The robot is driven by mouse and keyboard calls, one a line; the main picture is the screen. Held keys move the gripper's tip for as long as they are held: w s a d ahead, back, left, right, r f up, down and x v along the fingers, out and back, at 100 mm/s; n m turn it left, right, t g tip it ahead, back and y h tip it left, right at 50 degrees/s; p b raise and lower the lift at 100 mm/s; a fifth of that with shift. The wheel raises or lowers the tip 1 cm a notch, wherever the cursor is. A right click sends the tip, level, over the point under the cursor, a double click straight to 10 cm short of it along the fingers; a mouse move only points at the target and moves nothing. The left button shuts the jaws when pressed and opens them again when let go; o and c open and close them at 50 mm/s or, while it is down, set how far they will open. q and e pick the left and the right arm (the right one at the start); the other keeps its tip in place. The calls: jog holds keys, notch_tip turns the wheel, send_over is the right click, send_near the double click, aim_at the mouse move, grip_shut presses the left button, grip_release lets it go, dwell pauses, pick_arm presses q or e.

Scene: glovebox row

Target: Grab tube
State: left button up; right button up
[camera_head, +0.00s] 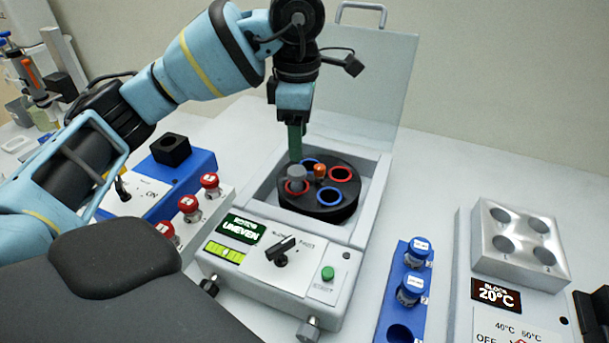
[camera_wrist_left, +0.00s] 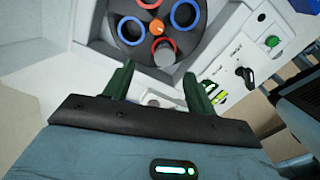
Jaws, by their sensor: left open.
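The open centrifuge (camera_head: 285,275) has a dark round rotor (camera_head: 318,207) with red-ringed and blue-ringed holes and an orange centre knob. A grey-capped tube (camera_head: 296,178) stands in a red-ringed hole; it also shows in the left wrist view (camera_wrist_left: 163,52). My left gripper (camera_head: 296,150) points down just above this tube and is apart from it in the wrist view. Its green fingers (camera_wrist_left: 158,85) are open. A pale rounded thing (camera_wrist_left: 150,100) shows between them; I cannot tell what it is. My right gripper is not in view.
The centrifuge lid (camera_head: 365,85) stands raised behind the rotor. Red-capped tubes (camera_head: 189,206) stand on the left, near a blue device (camera_head: 185,180). A blue rack (camera_head: 393,305) with two blue-capped tubes stands at right, beside a metal heating block (camera_head: 520,240). The display (camera_head: 238,230) reads UNEVEN.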

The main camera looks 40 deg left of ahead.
aim_at(296, 170)
pick_arm(q)
jog(key=shift+s+f, duration=0.15)
jog(key=shift+f, duration=0.1)
jog(key=shift+f+b, duration=0.3)
jog(key=shift+f, duration=1)
jog(key=shift+s+f, duration=0.15)
jog(key=shift+f, duration=1)
jog(key=shift+s+f, duration=0.15)
jog(key=shift+f, duration=1)
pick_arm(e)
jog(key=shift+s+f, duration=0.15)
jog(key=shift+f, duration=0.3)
pick_arm(q)
jog(key=c, duration=1.1)
jog(key=shift+o, duration=0.2)
